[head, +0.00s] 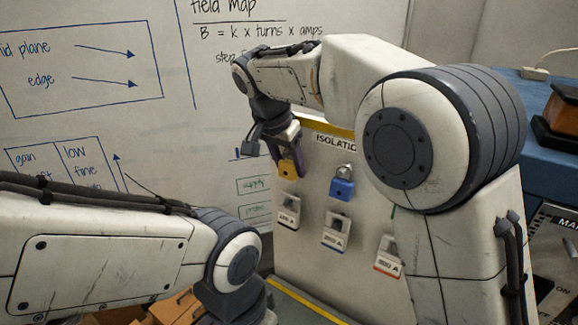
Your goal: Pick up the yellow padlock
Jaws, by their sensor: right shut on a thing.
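The yellow padlock (287,170) is at the upper left of the white isolation board (310,240). My right gripper (287,160) is at the padlock and shut on it, with its fingers covering the upper part. I cannot tell whether the padlock is still touching the board or its hook. My left arm comes in low from the left, and its gripper is not visible.
A blue padlock (342,188) hangs on the board to the right of the yellow one. Several tags hang below them. A whiteboard (150,130) stands behind. A blue cabinet (545,155) is at right, and cardboard boxes (176,309) lie at bottom left.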

